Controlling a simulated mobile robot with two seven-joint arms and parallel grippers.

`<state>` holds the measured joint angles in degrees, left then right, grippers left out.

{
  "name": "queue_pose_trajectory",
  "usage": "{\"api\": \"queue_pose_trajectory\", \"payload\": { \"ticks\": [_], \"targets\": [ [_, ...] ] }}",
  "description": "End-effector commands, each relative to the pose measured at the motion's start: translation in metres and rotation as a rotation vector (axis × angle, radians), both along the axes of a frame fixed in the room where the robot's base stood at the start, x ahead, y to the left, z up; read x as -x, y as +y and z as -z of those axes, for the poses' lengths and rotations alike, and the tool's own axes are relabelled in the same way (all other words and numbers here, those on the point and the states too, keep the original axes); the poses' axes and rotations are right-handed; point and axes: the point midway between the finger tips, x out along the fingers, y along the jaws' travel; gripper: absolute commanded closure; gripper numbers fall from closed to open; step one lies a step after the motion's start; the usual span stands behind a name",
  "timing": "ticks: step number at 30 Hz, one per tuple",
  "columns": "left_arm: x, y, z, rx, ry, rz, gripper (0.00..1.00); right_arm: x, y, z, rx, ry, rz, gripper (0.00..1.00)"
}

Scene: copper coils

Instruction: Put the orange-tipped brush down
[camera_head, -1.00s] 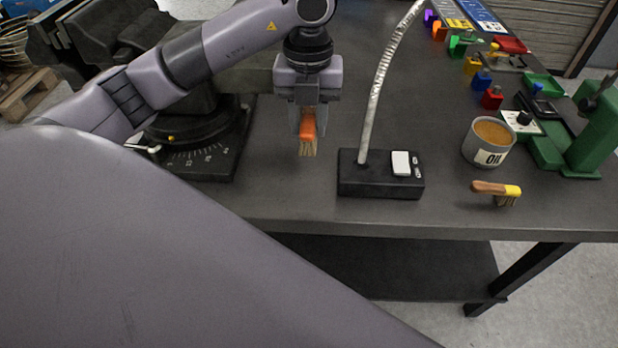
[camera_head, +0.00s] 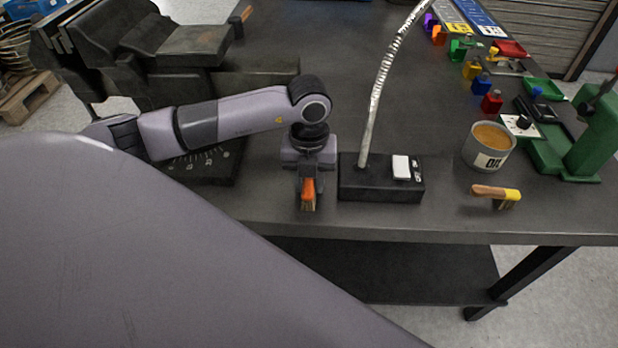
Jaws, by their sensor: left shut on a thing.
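The orange-tipped brush (camera_head: 308,194) is in my left gripper (camera_head: 308,182), which is shut on it. The brush points down, its orange part and bristles showing below the fingers. It is close above or at the dark workbench (camera_head: 270,200), near the front edge; I cannot tell whether the bristles touch the top. The rest of the brush is hidden by the gripper. My right gripper is not in view.
A black lamp base (camera_head: 380,184) stands just right of the gripper. A yellow-tipped brush (camera_head: 497,194) and an oil can (camera_head: 488,147) are further right. A dark vise (camera_head: 150,50) is at the left. The bench's front edge is close.

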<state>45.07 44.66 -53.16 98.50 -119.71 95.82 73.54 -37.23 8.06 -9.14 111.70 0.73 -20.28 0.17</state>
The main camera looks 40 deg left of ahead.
Motion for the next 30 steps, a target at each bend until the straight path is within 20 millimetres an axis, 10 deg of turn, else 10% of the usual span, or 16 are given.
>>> {"api": "queue_pose_trajectory", "payload": {
  "ticks": [7,8,10,22,30],
  "targets": [
    [0.000,0.000,0.004,0.001,-0.001,-0.001,0.91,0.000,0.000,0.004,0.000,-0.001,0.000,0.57],
    [0.000,0.000,0.003,-0.001,-0.001,-0.001,0.60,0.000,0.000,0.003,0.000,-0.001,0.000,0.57],
    [0.000,0.000,0.002,0.000,0.000,-0.001,0.41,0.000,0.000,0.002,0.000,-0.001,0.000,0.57],
    [-0.001,0.000,-0.005,0.000,-0.002,-0.001,0.41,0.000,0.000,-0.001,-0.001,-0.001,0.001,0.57],
    [-0.002,0.000,-0.057,0.000,-0.007,0.000,0.41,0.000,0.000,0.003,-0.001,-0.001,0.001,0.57]
  ]
}}
